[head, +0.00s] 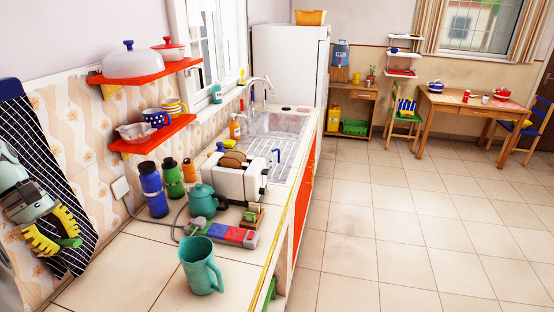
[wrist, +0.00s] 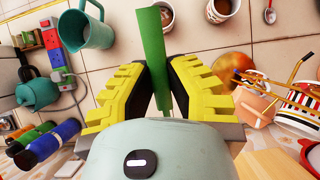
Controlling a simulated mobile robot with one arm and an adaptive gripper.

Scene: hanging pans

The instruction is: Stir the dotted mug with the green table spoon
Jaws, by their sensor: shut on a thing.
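My gripper (head: 60,240) is at the left edge of the head view, beside the wall and above the near counter. In the wrist view my gripper (wrist: 157,80) has its yellow fingers closed on the green spoon (wrist: 152,45), with a long flat green part sticking out past the fingertips. Only a short piece of the green spoon (head: 72,243) shows in the head view. A blue mug with white dots (head: 155,118) stands on the lower red shelf. Two cups with brown contents, one (wrist: 172,9) and another (wrist: 222,9), show at the wrist view's top; their outside pattern is unclear.
A teal pitcher (head: 200,266) stands on the near counter, with a power strip (head: 228,234), teal kettle (head: 203,201) and toaster (head: 235,180) behind it. Bottles line the wall. A striped container (wrist: 302,97) and a pale orange mug (wrist: 254,104) are at right in the wrist view.

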